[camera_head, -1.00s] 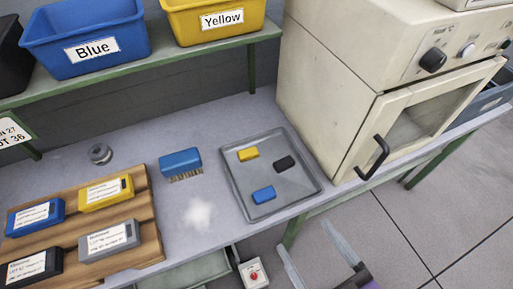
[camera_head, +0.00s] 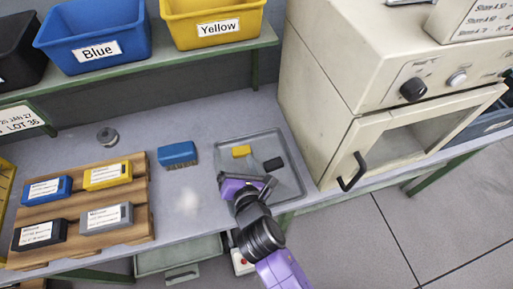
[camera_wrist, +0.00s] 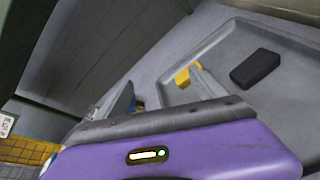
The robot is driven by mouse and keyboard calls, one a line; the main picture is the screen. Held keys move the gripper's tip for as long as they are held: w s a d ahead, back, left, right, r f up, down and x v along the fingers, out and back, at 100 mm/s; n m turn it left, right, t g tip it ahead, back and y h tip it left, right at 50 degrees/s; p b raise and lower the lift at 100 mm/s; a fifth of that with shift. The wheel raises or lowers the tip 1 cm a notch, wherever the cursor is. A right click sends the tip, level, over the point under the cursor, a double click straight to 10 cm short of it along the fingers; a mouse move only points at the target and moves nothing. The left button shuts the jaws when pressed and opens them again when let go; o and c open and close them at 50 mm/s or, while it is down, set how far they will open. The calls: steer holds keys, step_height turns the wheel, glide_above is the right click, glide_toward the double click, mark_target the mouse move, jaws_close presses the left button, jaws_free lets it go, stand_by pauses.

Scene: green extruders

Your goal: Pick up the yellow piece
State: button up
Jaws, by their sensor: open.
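The small yellow piece (camera_head: 241,151) lies in the grey tray, near its back left corner. It also shows in the wrist view (camera_wrist: 182,77), just beyond one fingertip, which partly covers it. My gripper (camera_head: 247,181) is over the front left part of the tray, open and empty, nearer the front edge than the yellow piece. In the wrist view my gripper (camera_wrist: 163,92) has its two fingers apart, with the purple body below. I see no contact with the yellow piece.
A black piece (camera_head: 273,164) lies right of the yellow one in the grey tray (camera_head: 290,185). The blue tray piece is hidden by my gripper. A blue brush (camera_head: 178,153) stands left. The cream oven (camera_head: 325,110) rises close right; a shelf with bins (camera_head: 215,22) is behind.

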mark_target(241, 150)
steer(key=d+f+n, duration=0.1)
steer(key=d+f+n+h, duration=0.1)
steer(key=n, duration=0.1)
steer(key=shift+s+f, duration=0.2)
steer(key=shift+f, duration=0.2)
steer(key=shift+d+f+n+g, duration=0.15)
steer(key=shift+d+n+g, duration=0.15)
steer(key=shift+n, duration=0.6)
steer(key=shift+f+b+x, duration=0.2)
steer(key=shift+b+x, duration=0.2)
steer(key=shift+x, duration=3.55)
steer(key=shift+d, duration=0.15)
steer(key=shift+s, duration=0.1)
steer(key=shift+c, duration=0.2)
steer(key=c, duration=1.4)
